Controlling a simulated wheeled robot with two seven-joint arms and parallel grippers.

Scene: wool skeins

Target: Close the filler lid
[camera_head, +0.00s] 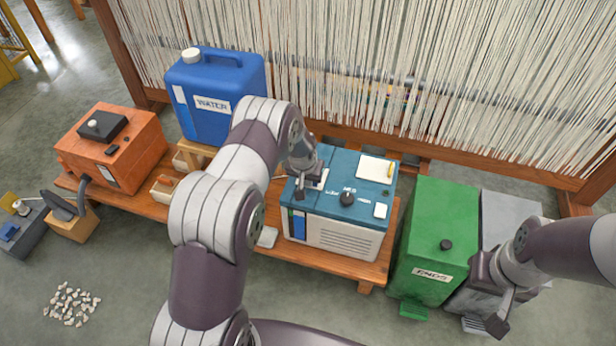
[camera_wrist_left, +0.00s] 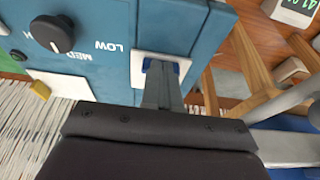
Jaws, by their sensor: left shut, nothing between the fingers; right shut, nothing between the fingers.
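The teal machine (camera_head: 340,205) stands on the wooden bench, with a dark knob (camera_head: 347,198) marked with settings on its top. Its top also shows in the left wrist view (camera_wrist_left: 105,75). There a white square plate (camera_wrist_left: 140,65) with a bit of blue lies at the filler spot. My left gripper (camera_head: 299,192) is shut and empty. Its fingertips (camera_wrist_left: 162,66) are over that plate and hide most of it, so I cannot tell the lid's angle or whether they touch it. My right gripper (camera_head: 497,320) is shut and empty, at the right by the grey box.
A blue water can (camera_head: 228,115) stands behind left of the machine, and an orange box (camera_head: 135,150) at the bench's left end. A green bin (camera_head: 435,225) and a grey box (camera_head: 500,215) stand to the right. Hanging yarn (camera_head: 400,60) fills the back.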

